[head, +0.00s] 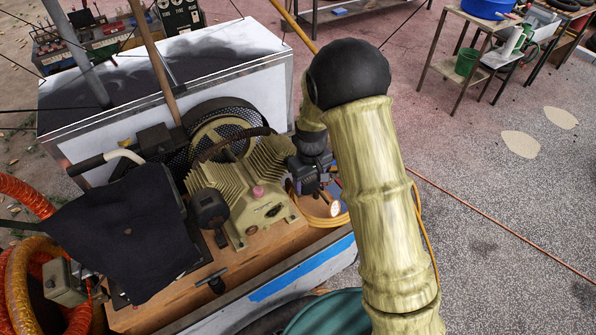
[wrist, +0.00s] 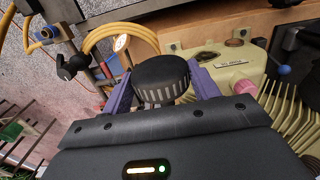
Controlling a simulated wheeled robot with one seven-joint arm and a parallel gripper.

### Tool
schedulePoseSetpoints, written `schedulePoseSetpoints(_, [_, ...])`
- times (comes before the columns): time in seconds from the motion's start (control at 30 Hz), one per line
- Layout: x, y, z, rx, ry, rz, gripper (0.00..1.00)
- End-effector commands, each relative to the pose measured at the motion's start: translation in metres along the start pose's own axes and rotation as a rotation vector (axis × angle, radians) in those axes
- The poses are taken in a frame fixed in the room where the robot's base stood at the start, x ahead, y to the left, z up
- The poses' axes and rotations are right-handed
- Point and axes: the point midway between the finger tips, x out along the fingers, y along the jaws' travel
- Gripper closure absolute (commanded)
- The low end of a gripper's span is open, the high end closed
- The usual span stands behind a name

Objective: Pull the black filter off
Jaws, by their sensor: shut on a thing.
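The black filter (wrist: 161,78) is a round ribbed cap with pale slots around its side. In the wrist view it sits between the two purple fingers of my gripper (wrist: 163,88), which is shut on it. Its underside is hidden, so I cannot tell whether it is still seated on the compressor. The beige finned compressor pump (head: 250,183) is on the cart, and its top shows in the wrist view (wrist: 216,65) with a pink cap (wrist: 244,86). In the head view my gripper (head: 305,183) is at the pump's right side, and the filter cannot be made out there.
A coiled yellow hose (wrist: 122,40) lies close beyond the filter. A black knob-like part (head: 210,208) and a dark cloth (head: 125,232) are left of the pump. A white-sided box (head: 235,85) stands behind. Open floor (head: 480,215) lies to the right.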

Motion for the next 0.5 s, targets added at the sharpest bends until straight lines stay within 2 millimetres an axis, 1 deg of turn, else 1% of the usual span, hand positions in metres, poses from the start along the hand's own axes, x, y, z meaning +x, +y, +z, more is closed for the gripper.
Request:
schedulePoseSetpoints(0.13, [0.0001,0.0,0.0046,0.0,0.0,0.0,0.64])
schedulePoseSetpoints(0.5, [-0.0005,0.0,0.006,0.0,0.0,0.0,0.64])
